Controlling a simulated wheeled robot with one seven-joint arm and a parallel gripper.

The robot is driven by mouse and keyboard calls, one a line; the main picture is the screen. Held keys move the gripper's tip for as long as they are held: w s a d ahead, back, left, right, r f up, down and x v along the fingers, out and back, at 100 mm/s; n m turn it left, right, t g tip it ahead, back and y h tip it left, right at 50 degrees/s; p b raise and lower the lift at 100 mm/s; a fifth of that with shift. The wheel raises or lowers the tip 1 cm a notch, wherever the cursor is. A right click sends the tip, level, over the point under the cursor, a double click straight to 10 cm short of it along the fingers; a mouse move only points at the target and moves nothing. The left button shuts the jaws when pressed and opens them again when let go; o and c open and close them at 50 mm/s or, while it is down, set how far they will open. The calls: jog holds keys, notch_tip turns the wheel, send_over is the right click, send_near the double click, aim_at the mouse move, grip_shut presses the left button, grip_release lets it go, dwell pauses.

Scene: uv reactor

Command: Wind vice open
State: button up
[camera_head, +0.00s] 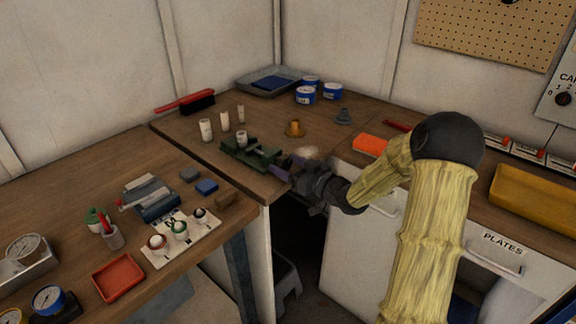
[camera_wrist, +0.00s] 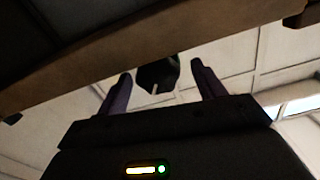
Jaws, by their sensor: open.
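The vice (camera_head: 236,152) is a small green bench vice near the front corner of the back workbench, with a pale cylinder (camera_head: 242,140) standing at it. My gripper (camera_head: 283,166) is at the bench's front edge, just right of the vice's front end, its purple fingers pointing toward it. In the wrist view my gripper (camera_wrist: 160,66) is open, with its fingers apart. A dark faceted piece (camera_wrist: 158,78), perhaps the vice's handle, shows between the fingers; I cannot tell whether they touch it. The vice's screw end is largely hidden behind my gripper.
The wooden bench edge (camera_wrist: 80,65) crosses the wrist view close above the fingers. Pale cylinders (camera_head: 206,130) stand behind the vice, and a brass-coloured piece (camera_head: 295,129) stands to its right. A dark gap lies below the bench corner, beside a drawer cabinet (camera_head: 350,232).

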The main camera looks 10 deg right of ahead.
jog(key=shift+w, duration=0.15)
jog(key=c, duration=1)
jog(key=shift+f+b, duration=0.1)
jog(key=shift+b, duration=0.2)
jog(key=n+b, duration=0.3)
jog(key=shift+f, duration=0.15)
jog(key=shift+n+b, duration=1.55)
jog(key=shift+n, duration=0.35)
jog(key=shift+r, duration=0.2)
